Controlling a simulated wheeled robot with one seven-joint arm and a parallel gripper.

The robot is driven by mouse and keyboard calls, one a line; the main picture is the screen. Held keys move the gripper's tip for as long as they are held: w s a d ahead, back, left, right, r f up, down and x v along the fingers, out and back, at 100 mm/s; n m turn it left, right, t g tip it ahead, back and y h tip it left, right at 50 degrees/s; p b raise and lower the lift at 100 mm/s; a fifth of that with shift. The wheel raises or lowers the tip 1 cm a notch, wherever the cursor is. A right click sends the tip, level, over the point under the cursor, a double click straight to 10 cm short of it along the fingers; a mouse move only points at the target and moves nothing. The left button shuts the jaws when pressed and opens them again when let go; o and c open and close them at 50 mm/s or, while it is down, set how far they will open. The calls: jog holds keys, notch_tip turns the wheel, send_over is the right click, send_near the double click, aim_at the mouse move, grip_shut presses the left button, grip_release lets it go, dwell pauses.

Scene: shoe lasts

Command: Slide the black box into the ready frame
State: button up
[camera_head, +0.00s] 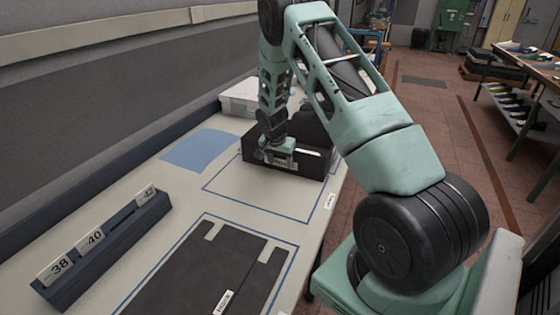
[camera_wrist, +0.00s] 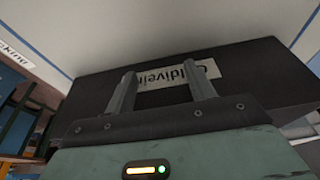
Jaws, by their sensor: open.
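The black box (camera_head: 312,165) stands on the table at the far end of a blue outlined frame (camera_head: 255,206), overlapping its far part. The nearer part of this frame is bare. In the wrist view the black box (camera_wrist: 255,75) fills the middle, with a white label (camera_wrist: 180,77) on its side. My gripper (camera_head: 277,156) is at the box's left part, pointing down. In the wrist view its two fingers (camera_wrist: 160,72) are apart, in front of the label. I cannot tell whether they touch the box. Part of the box is hidden behind my arm.
A nearer blue frame holds a dark flat board (camera_head: 205,275). A dark rack (camera_head: 105,245) with number tags stands at left. A blue sheet (camera_head: 198,150) lies behind it. White boxes (camera_head: 240,97) stand beyond the black box. The table's right edge is close to the frames.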

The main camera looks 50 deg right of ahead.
jog(key=shift+w+d+b, duration=0.15)
jog(key=shift+w+d, duration=0.4)
jog(key=shift+d, duration=0.95)
jog(key=shift+w+d+b, duration=0.1)
jog(key=shift+w+d, duration=0.45)
jog(key=shift+d, duration=0.9)
jog(key=shift+w+d+b, duration=0.15)
jog(key=shift+w+d, duration=0.4)
jog(key=shift+d, duration=0.95)
jog(key=p+v, duration=0.1)
jog(key=v, duration=0.2)
jog(key=a+p+v, duration=0.1)
jog(key=v, duration=0.1)
jog(key=shift+s+a+r+p, duration=0.1)
jog(key=shift+s+a+p, duration=0.1)
jog(key=shift+s+p, duration=0.15)
jog(key=shift+w, duration=0.1)
